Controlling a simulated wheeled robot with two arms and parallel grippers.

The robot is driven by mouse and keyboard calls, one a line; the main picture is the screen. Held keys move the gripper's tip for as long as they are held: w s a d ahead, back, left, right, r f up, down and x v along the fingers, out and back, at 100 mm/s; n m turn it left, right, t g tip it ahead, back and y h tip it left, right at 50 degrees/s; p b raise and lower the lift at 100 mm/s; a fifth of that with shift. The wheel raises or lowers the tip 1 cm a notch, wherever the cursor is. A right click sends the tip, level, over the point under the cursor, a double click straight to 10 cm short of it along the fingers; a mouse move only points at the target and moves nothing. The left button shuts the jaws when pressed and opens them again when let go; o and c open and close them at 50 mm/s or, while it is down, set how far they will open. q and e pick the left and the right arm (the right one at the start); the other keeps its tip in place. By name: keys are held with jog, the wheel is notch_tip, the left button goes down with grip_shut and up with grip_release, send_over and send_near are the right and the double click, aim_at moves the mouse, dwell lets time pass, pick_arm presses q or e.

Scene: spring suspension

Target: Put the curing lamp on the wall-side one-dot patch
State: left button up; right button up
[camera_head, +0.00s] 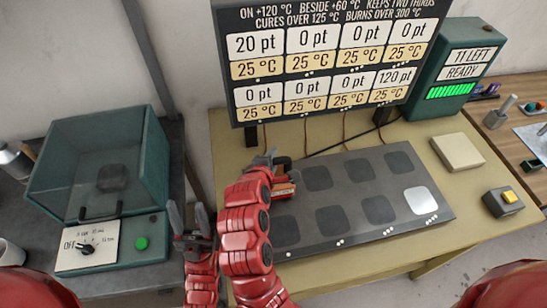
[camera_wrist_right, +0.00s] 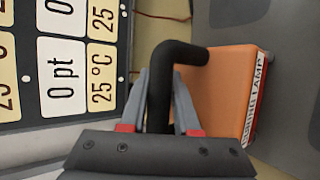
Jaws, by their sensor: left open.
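The curing lamp (camera_head: 284,188) is an orange block with a black handle, over the back-left corner of the dark patch plate (camera_head: 445,213). My right gripper (camera_head: 272,160) has its fingers on either side of the lamp's handle; in the right wrist view the fingers (camera_wrist_right: 160,100) close on the black handle, and the orange lamp body (camera_wrist_right: 215,95) lies to the right. The lamp and my arm hide the wall-side one-dot patch. I cannot tell whether the lamp touches the plate. My left gripper (camera_head: 190,222) is open and empty, left of the plate.
The display board (camera_head: 335,65) stands behind the plate. A teal chamber (camera_head: 95,165) with a dial stands left. The plate's near-right patch (camera_head: 421,200) is white; the others visible are dark.

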jog(key=o, duration=0.3)
